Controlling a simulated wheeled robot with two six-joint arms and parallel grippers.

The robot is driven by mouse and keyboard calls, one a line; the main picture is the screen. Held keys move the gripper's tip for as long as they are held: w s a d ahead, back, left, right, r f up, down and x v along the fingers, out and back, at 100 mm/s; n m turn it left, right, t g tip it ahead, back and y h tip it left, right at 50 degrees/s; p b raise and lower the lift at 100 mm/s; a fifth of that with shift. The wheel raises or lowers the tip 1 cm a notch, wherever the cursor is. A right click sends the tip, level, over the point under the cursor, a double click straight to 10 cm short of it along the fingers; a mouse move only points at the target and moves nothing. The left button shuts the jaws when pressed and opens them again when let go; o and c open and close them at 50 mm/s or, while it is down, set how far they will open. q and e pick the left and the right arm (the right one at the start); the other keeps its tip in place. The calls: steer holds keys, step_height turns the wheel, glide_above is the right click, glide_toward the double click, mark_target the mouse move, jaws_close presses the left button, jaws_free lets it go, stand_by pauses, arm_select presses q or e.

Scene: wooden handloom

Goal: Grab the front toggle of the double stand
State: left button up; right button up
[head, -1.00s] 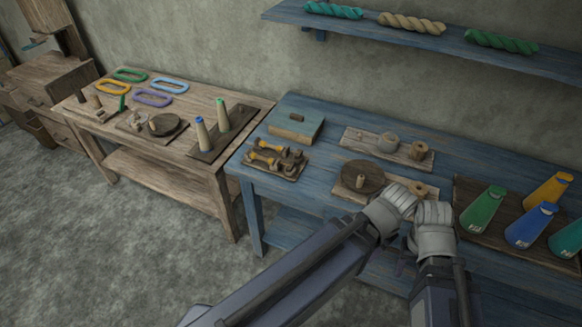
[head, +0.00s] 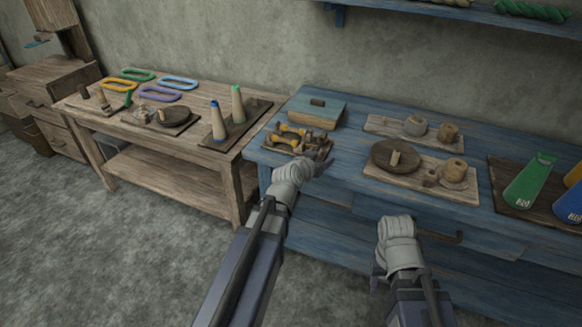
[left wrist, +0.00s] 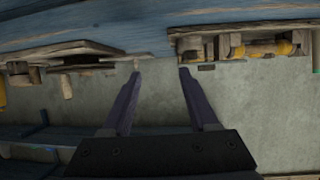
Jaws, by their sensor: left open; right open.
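The double stand (head: 281,150) is a small dark wooden rack near the left front edge of the blue table, with yellow-and-wood toggles lying across it. The front toggle (head: 289,142) lies on the side nearer me, partly crowded by the rack's posts. My left gripper (head: 322,164) is open at the stand's right front corner, apart from the toggle. In the left wrist view, the open fingers (left wrist: 160,74) have nothing between them, and the stand (left wrist: 215,45) with yellow pieces is at upper right. My right gripper (head: 410,250) is open and empty in front of the table.
A board with a dark round disc (head: 394,156) and wooden spools lies right of the stand. A blue-topped box (head: 306,112) stands behind it. Bare blue tabletop (head: 345,150) lies between stand and disc board.

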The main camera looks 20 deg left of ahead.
arm_select(q)
steer(key=n+t+y, duration=0.1)
glide_toward(316, 147)
steer(key=w, duration=0.1)
steer(key=shift+a+b+x, duration=0.2)
steer(key=shift+b+x, duration=0.45)
steer(key=shift+x, duration=0.8)
steer(key=shift+w+f, duration=0.1)
steer(key=shift+w, duration=0.2)
steer(key=b+x, duration=0.2)
steer(key=x, duration=0.2)
steer(key=shift+w+d+f, duration=0.2)
steer(key=shift+f, duration=0.1)
arm_select(e)
steer(key=f, duration=0.3)
steer(key=a+f, duration=0.1)
steer(key=shift+s+f, duration=0.15)
steer(key=shift+s, duration=0.1)
arm_select(q)
jaws_close()
